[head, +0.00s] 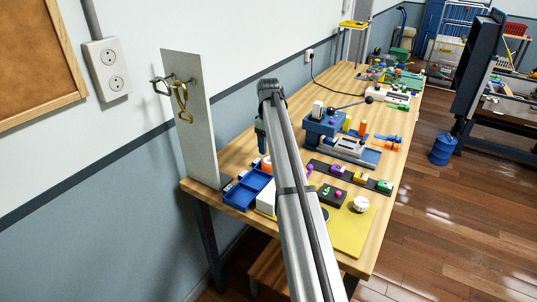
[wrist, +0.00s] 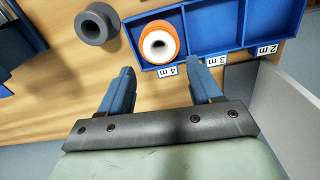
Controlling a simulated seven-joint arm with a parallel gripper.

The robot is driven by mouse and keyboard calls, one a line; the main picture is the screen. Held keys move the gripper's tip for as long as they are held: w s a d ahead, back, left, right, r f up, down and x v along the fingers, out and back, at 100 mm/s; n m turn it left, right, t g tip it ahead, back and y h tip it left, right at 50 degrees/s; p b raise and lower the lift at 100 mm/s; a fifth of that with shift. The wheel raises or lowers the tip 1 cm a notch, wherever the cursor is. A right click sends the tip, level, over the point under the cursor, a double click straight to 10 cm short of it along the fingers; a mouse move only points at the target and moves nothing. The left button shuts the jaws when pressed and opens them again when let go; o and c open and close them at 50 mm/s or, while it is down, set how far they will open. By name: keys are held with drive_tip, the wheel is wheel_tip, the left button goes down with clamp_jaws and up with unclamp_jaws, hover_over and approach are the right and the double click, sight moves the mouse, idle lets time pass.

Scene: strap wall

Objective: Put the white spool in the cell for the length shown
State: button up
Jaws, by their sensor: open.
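My gripper (wrist: 160,80) is open and empty in the wrist view, its two blue fingers apart just in front of the blue tray (wrist: 222,60). The tray cells carry labels 4 m, 3 m and 2 m. An orange spool with a white top and a dark hole (wrist: 160,43) stands in the 4 m cell, beyond the fingertips and apart from them. The 3 m and 2 m cells look empty where seen. In the head view, a round white item, probably the white spool (head: 361,204), sits on the yellow mat (head: 350,235). I cannot read a shown length.
A grey spool (wrist: 97,24) stands on the wood left of the tray. A dark board with green marks (head: 328,191) lies by the mat. A blue machine (head: 330,125) stands farther along the bench.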

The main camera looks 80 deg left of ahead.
drive_tip(key=shift+r, duration=1.95)
drive_tip(key=shift+w, duration=0.1)
